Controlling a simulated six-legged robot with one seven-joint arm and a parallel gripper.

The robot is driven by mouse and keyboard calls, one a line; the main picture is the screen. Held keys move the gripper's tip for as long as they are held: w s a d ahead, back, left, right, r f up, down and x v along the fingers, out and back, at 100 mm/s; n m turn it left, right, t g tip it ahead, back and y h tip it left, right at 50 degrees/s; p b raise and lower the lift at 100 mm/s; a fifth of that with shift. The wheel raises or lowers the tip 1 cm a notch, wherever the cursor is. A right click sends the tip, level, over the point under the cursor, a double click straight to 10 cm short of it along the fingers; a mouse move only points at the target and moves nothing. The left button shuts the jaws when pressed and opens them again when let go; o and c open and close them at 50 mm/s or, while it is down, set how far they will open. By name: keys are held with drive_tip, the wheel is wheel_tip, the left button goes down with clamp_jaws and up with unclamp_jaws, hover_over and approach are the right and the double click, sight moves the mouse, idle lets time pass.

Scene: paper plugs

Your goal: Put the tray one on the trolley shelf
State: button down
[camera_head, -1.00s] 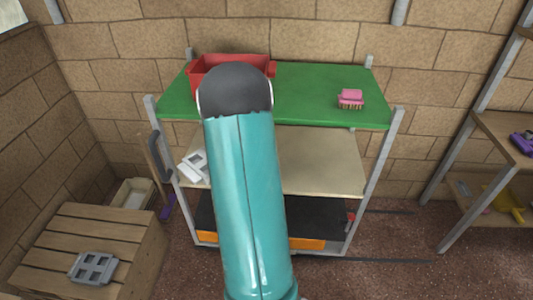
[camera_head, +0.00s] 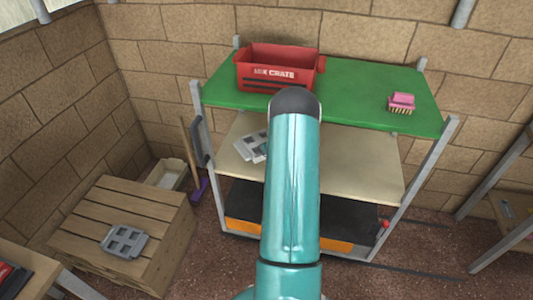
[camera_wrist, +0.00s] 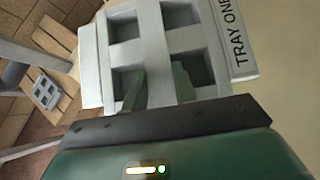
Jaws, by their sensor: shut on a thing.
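The light grey tray one (camera_wrist: 150,40), with square pockets and "TRAY ONE" lettering on its edge, fills the upper middle of the wrist view. My gripper (camera_wrist: 160,86) is shut on it. In the head view, part of tray one (camera_head: 252,148) shows left of my arm, over the left part of the trolley's beige middle shelf (camera_head: 360,170). My arm hides the rest of it and the gripper there. A beige surface lies behind the tray in the wrist view; whether tray and shelf touch, I cannot tell.
A dark bottom shelf (camera_head: 345,215) lies below. Another grey tray (camera_head: 124,241) lies on a wooden crate (camera_head: 90,215) at left. The middle shelf's right part is clear.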

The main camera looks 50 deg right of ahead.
drive_tip(key=shift+w+d+f, duration=0.3)
drive_tip(key=shift+w+f, duration=0.05)
drive_tip(key=shift+f, duration=0.15)
drive_tip(key=shift+w+d+f, duration=0.3)
drive_tip(key=shift+f, duration=0.2)
drive_tip(key=shift+w+f, duration=0.15)
drive_tip(key=shift+f, duration=1.45)
drive_tip(key=shift+f, duration=0.15)
drive_tip(key=c, duration=1.1)
unclamp_jaws()
drive_tip(key=shift+s+r, duration=0.25)
drive_tip(key=shift+r, duration=0.2)
drive_tip(key=v, duration=1.1)
drive_tip(key=shift+s+a+r, duration=0.1)
